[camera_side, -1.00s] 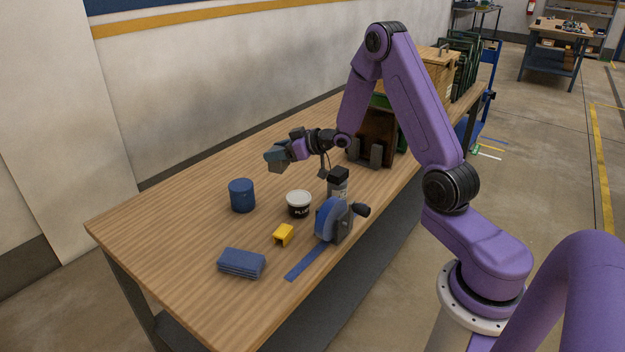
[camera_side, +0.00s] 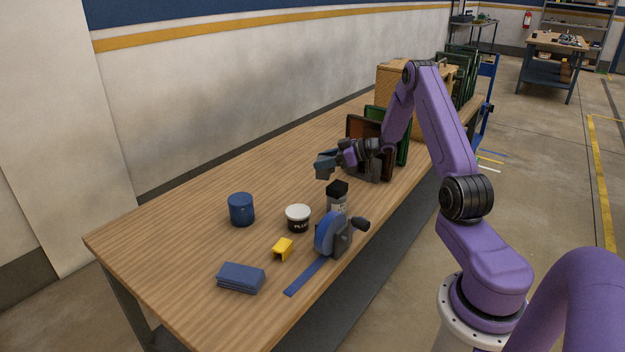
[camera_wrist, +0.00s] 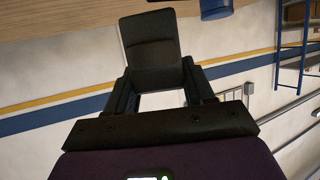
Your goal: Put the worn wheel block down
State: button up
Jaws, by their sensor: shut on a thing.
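The worn wheel block (camera_side: 325,165) is a dark grey-blue piece at the end of my gripper (camera_side: 335,160) in the side view. My gripper is shut on it and holds it above the bench, left of the upright brown and green panels. In the wrist view the block (camera_wrist: 151,48) shows as a dark, flat-faced piece between the fingers of my gripper (camera_wrist: 162,88). Its worn side cannot be made out. The wooden bench top (camera_side: 185,225) lies below, with a visible gap under the block in neither view clearly measurable.
Near the front stand a blue wheel device (camera_side: 328,236), a black-capped bottle (camera_side: 337,197), a white-lidded tub (camera_side: 298,216), a blue canister (camera_side: 241,209), a yellow block (camera_side: 283,248) and folded blue cloths (camera_side: 241,277). Upright panels (camera_side: 362,127) stand behind my gripper. The bench's left part is clear.

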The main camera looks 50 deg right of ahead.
jog(key=w+d+f, duration=0.1)
jog(key=w+f, duration=0.1)
jog(key=w+d+f, duration=0.1)
jog(key=w+f, duration=0.2)
jog(key=w+d+f, duration=0.2)
jog(key=shift+w+f, duration=0.2)
jog(key=shift+w, duration=0.05)
jog(key=shift+w+f, duration=0.1)
jog(key=shift+f, duration=1.5)
jog(key=shift+f, duration=0.1)
jog(key=o, duration=1.1)
